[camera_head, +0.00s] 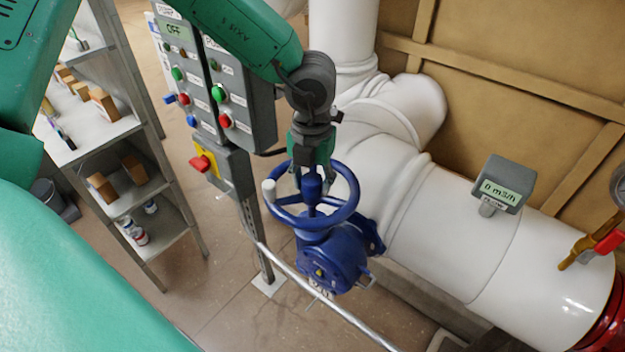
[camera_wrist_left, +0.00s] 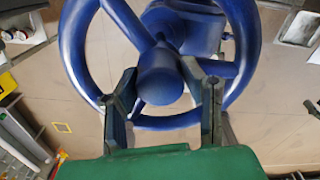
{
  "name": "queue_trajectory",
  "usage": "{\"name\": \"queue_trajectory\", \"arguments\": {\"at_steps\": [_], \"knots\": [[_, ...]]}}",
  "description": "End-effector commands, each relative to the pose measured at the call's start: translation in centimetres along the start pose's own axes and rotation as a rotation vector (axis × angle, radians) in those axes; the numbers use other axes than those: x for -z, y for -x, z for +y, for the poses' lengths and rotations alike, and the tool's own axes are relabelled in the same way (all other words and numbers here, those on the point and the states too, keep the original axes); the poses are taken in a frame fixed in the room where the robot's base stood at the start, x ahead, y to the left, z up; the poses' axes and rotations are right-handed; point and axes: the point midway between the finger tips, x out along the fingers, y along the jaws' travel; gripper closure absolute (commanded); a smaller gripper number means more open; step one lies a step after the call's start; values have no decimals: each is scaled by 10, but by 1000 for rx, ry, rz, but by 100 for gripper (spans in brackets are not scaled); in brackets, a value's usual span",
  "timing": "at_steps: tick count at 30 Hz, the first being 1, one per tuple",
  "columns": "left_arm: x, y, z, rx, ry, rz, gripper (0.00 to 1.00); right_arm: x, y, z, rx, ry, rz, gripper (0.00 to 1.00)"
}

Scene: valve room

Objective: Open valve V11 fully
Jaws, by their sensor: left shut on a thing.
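The blue handwheel (camera_head: 298,221) sits on top of a blue valve body (camera_head: 333,262) on the white pipe. It has spokes, a central hub and a white knob (camera_head: 268,190) on its left side. My left gripper (camera_head: 312,176) reaches down from above at the far side of the wheel and is shut on the handwheel. In the left wrist view, its two fingers (camera_wrist_left: 165,100) straddle the hub region, with the wheel rim (camera_wrist_left: 241,50) around them. My right gripper is not in view.
A flow meter (camera_head: 500,184) on the pipe reads 0 m³/h. A grey control panel (camera_head: 235,105) with buttons and a red-yellow switch (camera_head: 203,162) stands left of the wheel. A metal shelf (camera_head: 130,190) is further left. A thin rail (camera_head: 320,290) runs below the valve.

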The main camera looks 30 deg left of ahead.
Motion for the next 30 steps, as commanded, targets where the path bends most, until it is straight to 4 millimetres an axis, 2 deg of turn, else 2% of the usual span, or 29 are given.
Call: {"name": "queue_trajectory", "arguments": {"at_steps": [3,6,15,27,28,29,30], "knots": [[0,0,0,-1,179,1,96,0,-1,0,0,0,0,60],[0,-1,0,-2,288,1,96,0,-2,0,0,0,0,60],[0,-1,0,-1,514,1,96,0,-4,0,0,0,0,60],[0,0,0,-1,551,1,96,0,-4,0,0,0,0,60],[0,0,0,-1,550,1,53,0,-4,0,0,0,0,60],[0,0,0,0,550,1,43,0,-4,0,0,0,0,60],[0,0,0,0,550,1,41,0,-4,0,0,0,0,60]]}}
